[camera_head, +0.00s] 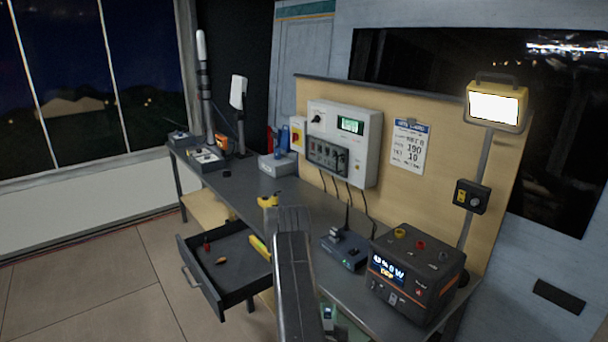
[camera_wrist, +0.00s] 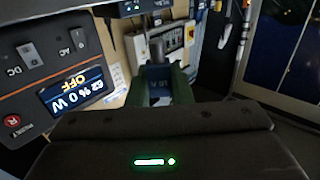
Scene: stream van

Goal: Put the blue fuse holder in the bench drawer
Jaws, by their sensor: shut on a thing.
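My gripper (camera_wrist: 158,88) has its two green fingers shut on a dark blue block with pale lettering, which looks like the blue fuse holder (camera_wrist: 157,73). It is held upright in the wrist view; its lower part is hidden by the gripper body. The bench drawer (camera_head: 238,294) is pulled open at the bench's left front. It holds a small red piece, a brown-orange piece and a long yellow piece near its right side.
A power station (camera_head: 418,272) stands at the bench's right end, close to my gripper in the wrist view. A dark device with an antenna (camera_head: 345,249) stands beside it. A yellow item (camera_head: 268,201) sits near the bench's front edge. The floor (camera_head: 110,285) left of the drawer is clear.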

